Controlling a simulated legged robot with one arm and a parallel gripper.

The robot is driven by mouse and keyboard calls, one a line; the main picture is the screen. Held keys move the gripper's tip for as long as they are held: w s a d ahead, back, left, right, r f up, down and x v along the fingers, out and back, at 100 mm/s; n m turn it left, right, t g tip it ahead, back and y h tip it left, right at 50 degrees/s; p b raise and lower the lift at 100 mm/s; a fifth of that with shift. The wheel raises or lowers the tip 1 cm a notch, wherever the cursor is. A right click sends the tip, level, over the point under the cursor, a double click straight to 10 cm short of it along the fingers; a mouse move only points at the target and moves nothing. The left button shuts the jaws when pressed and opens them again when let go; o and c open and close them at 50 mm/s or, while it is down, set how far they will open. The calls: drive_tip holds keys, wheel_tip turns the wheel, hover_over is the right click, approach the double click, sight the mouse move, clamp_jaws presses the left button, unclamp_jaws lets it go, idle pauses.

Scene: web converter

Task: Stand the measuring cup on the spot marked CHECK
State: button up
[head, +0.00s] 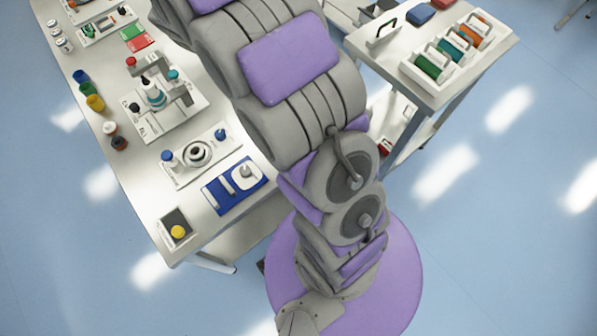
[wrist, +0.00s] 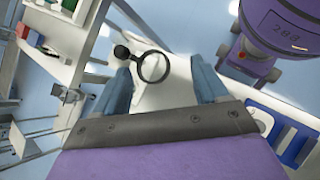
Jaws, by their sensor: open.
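My gripper (wrist: 164,68) shows in the wrist view with its two blue-grey fingers apart and nothing clearly held between them. A dark ring (wrist: 154,66) with a black knob (wrist: 121,52) beside it appears between the fingers, over a white surface; I cannot tell how far off it is. I cannot make out the measuring cup for certain in either view. No CHECK lettering is legible, so I cannot place that spot. In the head view my arm fills the middle and hides part of the scene; my gripper does not show there.
A long white table (head: 150,205) on the left bears a blue board (head: 222,203) with white pieces, a white base with teal-topped parts (head: 155,95), several small jars, and a dark tray with a yellow piece (head: 178,232). A white cart (head: 385,62) on the right holds coloured spools (head: 430,66). Blue floor (head: 500,240) is open.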

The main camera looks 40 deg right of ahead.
drive_tip(key=s+a+r+m+t+y, duration=0.2)
drive_tip(key=s+a, duration=0.4)
drive_tip(key=s, duration=0.5)
drive_tip(key=s+a+r+m+t+y, duration=0.1)
drive_tip(key=s+a+r+m+y, duration=0.3)
drive_tip(key=s+a, duration=0.3)
drive_tip(key=s+y, duration=0.1)
drive_tip(key=s, duration=0.2)
drive_tip(key=shift+s+a+r+m+t, duration=0.25)
drive_tip(key=shift+s+r+m+t, duration=0.1)
drive_tip(key=shift+r+m+t, duration=0.05)
drive_tip(key=shift+d, duration=0.15)
